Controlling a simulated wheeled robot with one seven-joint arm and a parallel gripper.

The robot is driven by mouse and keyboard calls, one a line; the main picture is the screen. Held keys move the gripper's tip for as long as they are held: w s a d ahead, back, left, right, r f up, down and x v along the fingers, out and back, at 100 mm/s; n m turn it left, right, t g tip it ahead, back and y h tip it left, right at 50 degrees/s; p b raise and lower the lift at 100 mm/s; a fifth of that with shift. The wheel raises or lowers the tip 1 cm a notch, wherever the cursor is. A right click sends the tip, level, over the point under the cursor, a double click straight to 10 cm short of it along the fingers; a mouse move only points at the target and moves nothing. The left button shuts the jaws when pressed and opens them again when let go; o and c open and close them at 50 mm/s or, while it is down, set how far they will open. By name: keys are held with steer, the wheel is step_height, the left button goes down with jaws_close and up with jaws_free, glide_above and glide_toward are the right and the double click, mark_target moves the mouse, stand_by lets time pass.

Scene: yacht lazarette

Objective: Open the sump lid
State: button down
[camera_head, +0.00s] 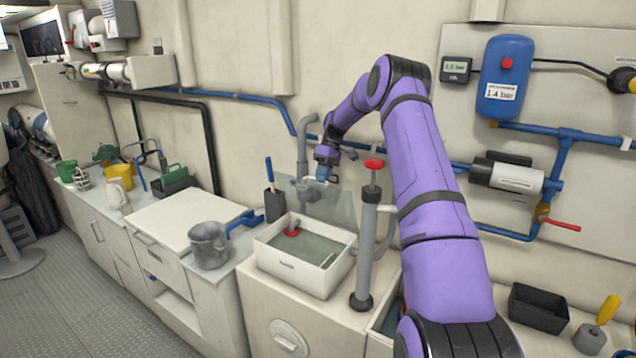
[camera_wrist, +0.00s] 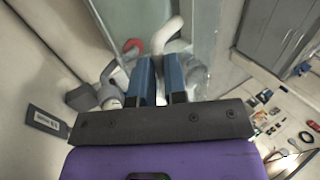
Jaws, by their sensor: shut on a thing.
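The sump (camera_head: 275,268) is a white box with greenish water in it and a red fitting (camera_head: 292,233) inside. The clear sump lid (camera_head: 335,208) stands raised and tilted at the back of the box, so the water shows from above. My gripper (camera_head: 321,180) is at the lid's upper edge and is shut on the lid. In the wrist view the two blue fingers of my gripper (camera_wrist: 160,78) are close together, with a clear pane (camera_wrist: 130,18) beyond them. The exact spot where the fingers hold the lid is hard to make out.
A grey hand pump (camera_head: 367,240) with a red knob stands close to the right of the sump. A black holder with a blue-handled tool (camera_head: 273,203) and a grey pot (camera_head: 210,245) are to the left. A grey pipe (camera_head: 302,150) runs up the wall behind.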

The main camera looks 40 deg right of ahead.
steer(key=shift+w+d+f, duration=0.15)
steer(key=shift+d+f, duration=0.1)
steer(key=shift+d, duration=0.35)
steer(key=shift+w+d+f, duration=0.1)
steer(key=shift+d+f, duration=0.1)
steer(key=shift+d, duration=0.35)
steer(key=c, duration=1.2)
jaws_free()
steer(key=shift+f, duration=0.1)
steer(key=shift+o, duration=0.2)
steer(key=shift+w, duration=0.1)
steer(key=shift+r, duration=0.3)
steer(key=v, duration=0.7)
steer(key=shift+d+r, duration=0.15)
